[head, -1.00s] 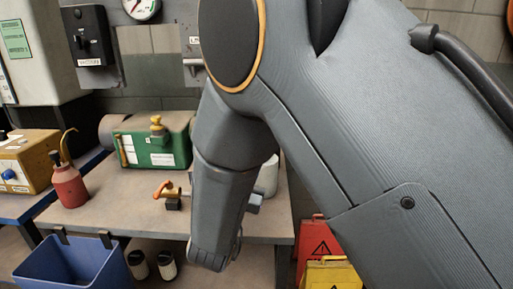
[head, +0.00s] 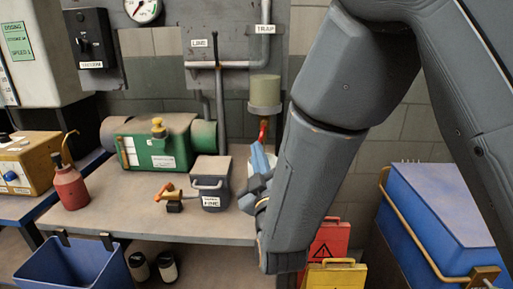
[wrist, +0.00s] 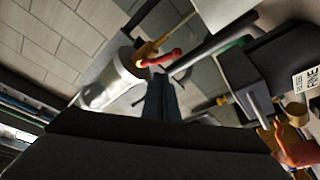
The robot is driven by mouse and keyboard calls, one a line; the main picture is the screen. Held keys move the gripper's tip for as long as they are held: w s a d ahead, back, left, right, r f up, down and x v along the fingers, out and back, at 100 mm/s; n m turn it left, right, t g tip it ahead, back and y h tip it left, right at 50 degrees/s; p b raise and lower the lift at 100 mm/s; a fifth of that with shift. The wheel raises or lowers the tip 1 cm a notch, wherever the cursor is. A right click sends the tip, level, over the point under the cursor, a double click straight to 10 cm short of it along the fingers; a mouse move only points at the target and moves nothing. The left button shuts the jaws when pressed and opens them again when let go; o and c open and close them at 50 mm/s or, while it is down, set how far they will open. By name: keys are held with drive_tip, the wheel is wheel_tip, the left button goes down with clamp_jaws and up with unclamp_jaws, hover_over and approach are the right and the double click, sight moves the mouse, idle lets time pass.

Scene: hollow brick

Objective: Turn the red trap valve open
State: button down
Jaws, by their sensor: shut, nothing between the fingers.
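The red trap valve handle (head: 263,131) hangs below the grey-green trap bowl (head: 264,93), under the pipe labelled TRAP. In the wrist view the red handle (wrist: 163,59) sticks out from a brass body, just beyond and above my fingertips. My gripper (head: 259,153) is just below the handle in the head view, its fingers pointing up. The fingers (wrist: 163,82) are shut and empty. I see a small gap between fingers and handle in the wrist view, but cannot judge its depth. My forearm hides part of the area right of the valve.
A pale cylindrical vessel (wrist: 112,82) is left of the handle in the wrist view. On the bench (head: 110,213) are a dark labelled box (head: 211,183), an orange-handled valve (head: 168,192) and a green pump (head: 155,145). A blue chest (head: 440,215) stands right; red and yellow signs stand below.

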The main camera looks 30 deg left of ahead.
sight(260, 139)
drive_tip(key=s+d+n+g+y, duration=0.3)
drive_tip(key=n+g, duration=0.1)
drive_tip(key=n, duration=0.5)
drive_tip(key=w+a+n+g+p, duration=0.1)
drive_tip(key=w+a+n+p, duration=0.2)
drive_tip(key=a, duration=0.5)
drive_tip(key=shift+m, duration=0.7)
drive_tip(key=shift+w+d+f+p, duration=0.1)
drive_tip(key=shift+w+d+p, duration=0.05)
drive_tip(key=shift+w+d, duration=0.65)
drive_tip(key=shift+w+d+p, duration=0.15)
drive_tip(key=shift+w+d, duration=0.4)
drive_tip(key=shift+w, duration=0.35)
drive_tip(key=shift+g, duration=0.4)
drive_tip(key=shift+w+d+f+n+g+h+b, duration=0.15)
drive_tip(key=shift+d+n+h, duration=0.15)
drive_tip(key=shift+n, duration=0.45)
drive_tip(key=shift+w+d+f+n+g+h+b, duration=0.15)
drive_tip(key=shift+d+n+h, duration=0.15)
drive_tip(key=shift+n, duration=0.45)
drive_tip(key=shift+r, duration=0.1)
